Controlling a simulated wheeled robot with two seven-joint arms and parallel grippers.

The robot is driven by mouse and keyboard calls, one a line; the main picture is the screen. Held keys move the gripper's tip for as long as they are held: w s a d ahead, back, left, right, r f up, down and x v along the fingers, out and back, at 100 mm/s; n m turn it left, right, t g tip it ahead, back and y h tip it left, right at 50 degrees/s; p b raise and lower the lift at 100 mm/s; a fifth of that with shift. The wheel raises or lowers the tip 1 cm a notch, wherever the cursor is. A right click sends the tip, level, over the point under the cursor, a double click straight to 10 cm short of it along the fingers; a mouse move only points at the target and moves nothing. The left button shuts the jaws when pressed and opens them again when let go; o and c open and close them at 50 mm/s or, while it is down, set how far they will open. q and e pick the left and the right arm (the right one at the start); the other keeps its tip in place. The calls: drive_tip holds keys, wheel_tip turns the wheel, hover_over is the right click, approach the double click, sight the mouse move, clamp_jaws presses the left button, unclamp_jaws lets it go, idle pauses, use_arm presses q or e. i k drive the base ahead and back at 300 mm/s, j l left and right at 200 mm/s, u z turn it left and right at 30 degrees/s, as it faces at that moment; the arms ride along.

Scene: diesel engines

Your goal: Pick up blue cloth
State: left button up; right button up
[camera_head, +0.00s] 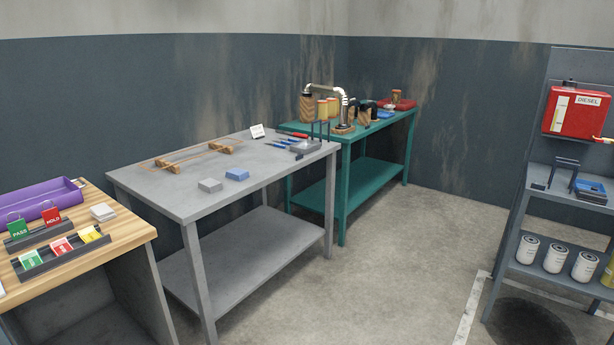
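A small blue folded block that looks like the blue cloth (237,175) lies flat on the grey metal table (187,206), near its front edge. A similar grey folded piece (209,185) lies just to its left, apart from it. Nothing covers the blue cloth. Neither of my grippers shows in the head view, and no arm reaches into the picture.
A wooden bench (133,236) with a purple tray (40,199) stands at the left. A green table (345,160) with jars and parts stands behind the grey one. A shelf rack (507,240) is at the right. The floor (400,270) between is clear.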

sight(235, 174)
drive_tip(key=i+l+z, duration=0.1)
drive_tip(key=i+z, duration=0.7)
drive_tip(key=i, duration=0.2)
drive_tip(key=i+u, duration=0.3)
drive_tip(key=i, duration=0.2)
drive_tip(key=i+l+u, duration=0.2)
drive_tip(key=i+u, duration=0.15)
drive_tip(key=i+l+u, duration=0.25)
drive_tip(key=i+u, duration=0.2)
drive_tip(key=i+l+u, duration=0.4)
drive_tip(key=i, duration=0.1)
